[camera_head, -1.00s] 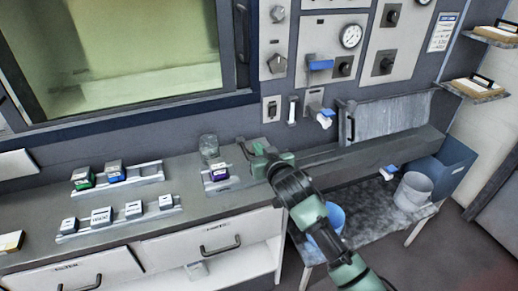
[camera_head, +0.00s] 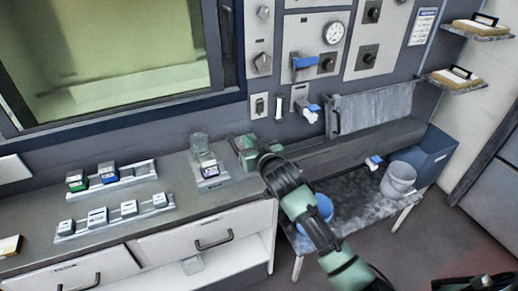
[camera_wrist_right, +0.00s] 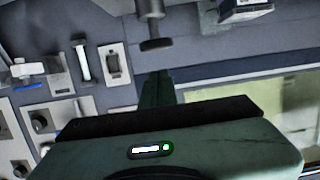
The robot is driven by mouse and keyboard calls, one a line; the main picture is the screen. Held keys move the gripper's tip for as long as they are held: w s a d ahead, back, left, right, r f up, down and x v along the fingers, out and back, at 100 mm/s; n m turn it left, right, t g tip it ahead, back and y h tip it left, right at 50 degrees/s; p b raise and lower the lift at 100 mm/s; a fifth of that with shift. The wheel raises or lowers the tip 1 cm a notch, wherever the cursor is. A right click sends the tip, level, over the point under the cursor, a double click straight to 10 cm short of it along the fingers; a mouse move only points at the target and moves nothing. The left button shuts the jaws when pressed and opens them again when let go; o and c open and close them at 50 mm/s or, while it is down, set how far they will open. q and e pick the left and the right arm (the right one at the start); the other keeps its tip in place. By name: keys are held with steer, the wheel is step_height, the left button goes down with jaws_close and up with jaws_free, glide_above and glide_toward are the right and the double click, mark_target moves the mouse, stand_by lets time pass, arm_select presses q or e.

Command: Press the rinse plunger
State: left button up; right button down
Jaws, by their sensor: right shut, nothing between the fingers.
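A grey post with a dark round cap (camera_wrist_right: 155,44), which looks like the rinse plunger, shows at the top middle of the right wrist view. In the head view I cannot make it out clearly; my right gripper is around that spot. My right gripper (camera_head: 244,150) is shut and empty above the back of the counter. In the right wrist view its closed fingers (camera_wrist_right: 158,80) point toward the cap, with a small gap visible in the picture. Whether they touch in depth I cannot tell.
A clear jar (camera_head: 199,143) and a purple-labelled block (camera_head: 210,170) in a holder stand just left of my right gripper. A wall switch (camera_head: 259,106) and blue-handled lever (camera_head: 305,62) are behind. Racks of small blocks (camera_head: 106,179) sit further left on the counter.

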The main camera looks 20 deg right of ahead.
steer(key=b+v, duration=0.1)
steer(key=v, duration=0.8)
steer(key=shift+f, duration=0.15)
stand_by(0.4)
stand_by(0.4)
steer(key=r+p, duration=0.2)
steer(key=p, duration=0.1)
steer(key=shift+w+a+r, duration=0.2)
steer(key=shift+w+r, duration=0.1)
